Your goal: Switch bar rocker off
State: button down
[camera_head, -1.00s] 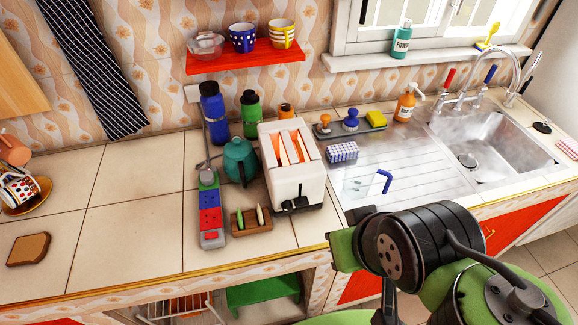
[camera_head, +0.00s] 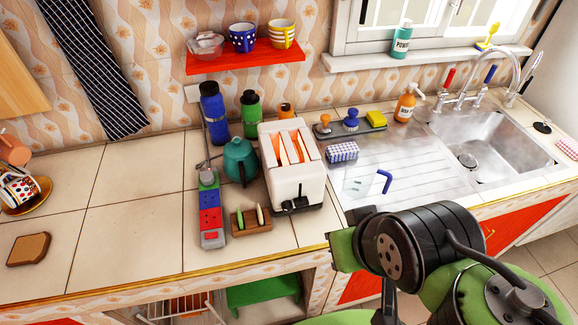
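A grey power bar (camera_head: 211,226) lies lengthwise on the tiled counter, left of the toaster. It has a blue socket (camera_head: 209,199), a red socket (camera_head: 210,219) and a small red rocker (camera_head: 211,236) near its front end. The rocker's tilt is too small to tell. My green and black arm shows at the lower right. My gripper's fingers cannot be made out, and nothing of it is near the bar.
A white toaster (camera_head: 293,171) with bread in it stands right of the bar. A teal teapot (camera_head: 240,161) stands behind, and a small wooden holder (camera_head: 251,221) sits close beside the bar's right. Bread (camera_head: 29,249) lies far left; the counter between is clear.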

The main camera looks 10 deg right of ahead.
aim_at(214, 235)
jog(key=j, duration=1.25)
jog(key=i, duration=0.05)
